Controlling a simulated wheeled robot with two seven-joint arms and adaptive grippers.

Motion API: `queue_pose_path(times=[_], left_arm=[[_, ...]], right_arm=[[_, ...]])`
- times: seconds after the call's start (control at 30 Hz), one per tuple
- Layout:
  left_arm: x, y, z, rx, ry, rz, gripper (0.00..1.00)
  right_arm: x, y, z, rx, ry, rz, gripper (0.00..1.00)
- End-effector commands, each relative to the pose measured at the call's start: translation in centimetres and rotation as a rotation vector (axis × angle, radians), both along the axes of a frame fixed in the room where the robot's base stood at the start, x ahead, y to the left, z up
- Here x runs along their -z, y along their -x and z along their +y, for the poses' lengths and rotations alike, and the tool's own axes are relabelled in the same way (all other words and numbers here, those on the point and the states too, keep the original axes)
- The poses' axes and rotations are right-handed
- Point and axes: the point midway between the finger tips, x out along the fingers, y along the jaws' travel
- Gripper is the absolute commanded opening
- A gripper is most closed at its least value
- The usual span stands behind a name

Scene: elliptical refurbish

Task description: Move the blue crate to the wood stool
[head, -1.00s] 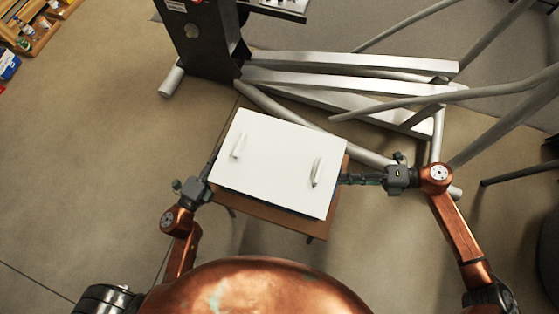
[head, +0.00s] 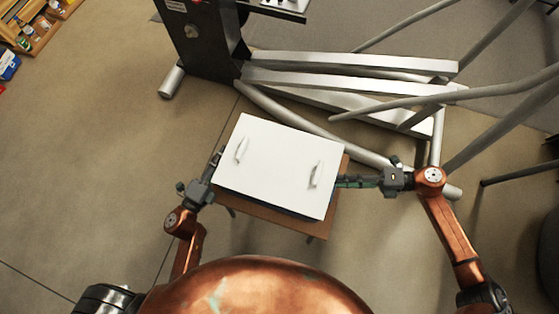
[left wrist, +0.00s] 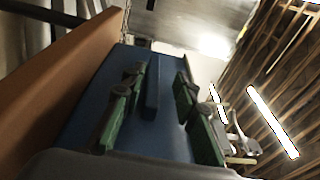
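The blue crate shows in the left wrist view (left wrist: 95,110). In the head view it is mostly hidden under a white lid (head: 275,168) with two pale handles. It stands over the wood stool (head: 265,221), whose brown edge also fills the left of the left wrist view (left wrist: 62,75). My left gripper (head: 217,158) is at the crate's left side. Its green-padded fingers (left wrist: 157,88) are apart, with a blue ridge of the crate between them and gaps on both sides. My right gripper (head: 343,181) is at the crate's right side; its fingertips are too small to judge.
A grey metal exercise-machine frame (head: 350,75) lies just behind the stool, with long tubes reaching right. Its dark upright (head: 205,45) stands behind left. A wooden shelf (head: 40,30) is at the far left corner. The floor left of the stool is clear.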

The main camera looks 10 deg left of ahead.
Motion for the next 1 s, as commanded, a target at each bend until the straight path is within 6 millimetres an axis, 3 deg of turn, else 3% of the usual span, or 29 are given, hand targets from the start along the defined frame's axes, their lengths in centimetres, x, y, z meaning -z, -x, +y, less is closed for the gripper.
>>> queue_pose_path(times=[0.47,1.0], left_arm=[[0.3,0.8,0.4,-0.004,0.0,0.005,0.27],[0.6,10.2,3.1,-0.004,0.0,0.005,0.27]], right_arm=[[0.1,0.0,-0.1,0.001,0.001,0.001,0.28],[0.1,0.0,-0.1,0.001,0.001,0.001,0.28]])
